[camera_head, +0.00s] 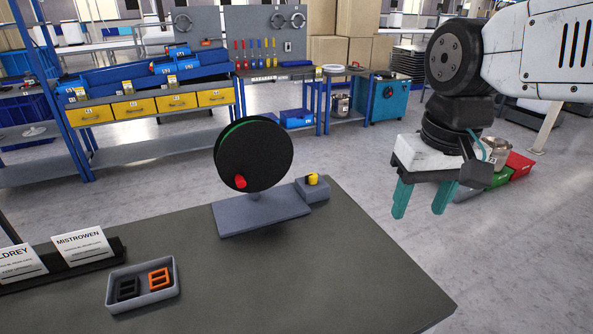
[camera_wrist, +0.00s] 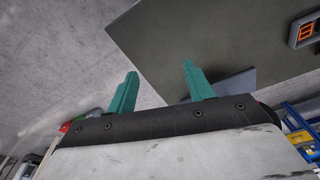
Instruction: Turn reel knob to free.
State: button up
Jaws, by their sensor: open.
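A black reel (camera_head: 262,157) with a green inner edge stands upright on a grey base (camera_head: 232,217) on the dark table. A red knob (camera_head: 240,181) sticks out low on the reel's face. A small grey block at the base's right end carries a yellow knob (camera_head: 312,179). I cannot read any marking for free. My gripper (camera_head: 418,205) has teal fingers spread apart and empty. It hangs to the right of the reel, apart from it, past the table's right edge. In the wrist view, my gripper (camera_wrist: 161,88) is open, with part of the grey base (camera_wrist: 235,85) behind one finger.
A grey tray (camera_head: 145,307) with a black and an orange part sits at the table's front left. Name cards (camera_head: 82,247) stand left of it. The table's (camera_head: 350,270) right part is clear. Shelves and bins stand behind.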

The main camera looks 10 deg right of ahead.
jog(key=w+a+r+m, duration=0.1)
jog(key=w+r+m, duration=0.1)
jog(key=w, duration=1.2)
jog(key=m+g, duration=0.1)
jog(key=m, duration=0.3)
send_over(313, 174)
notch_tip(313, 174, down, 16)
jog(key=shift+s+r, duration=0.1)
jog(key=shift+r, duration=0.05)
jog(key=shift+f, duration=0.35)
notch_tip(313, 174, down, 7)
jog(key=shift+f, duration=0.15)
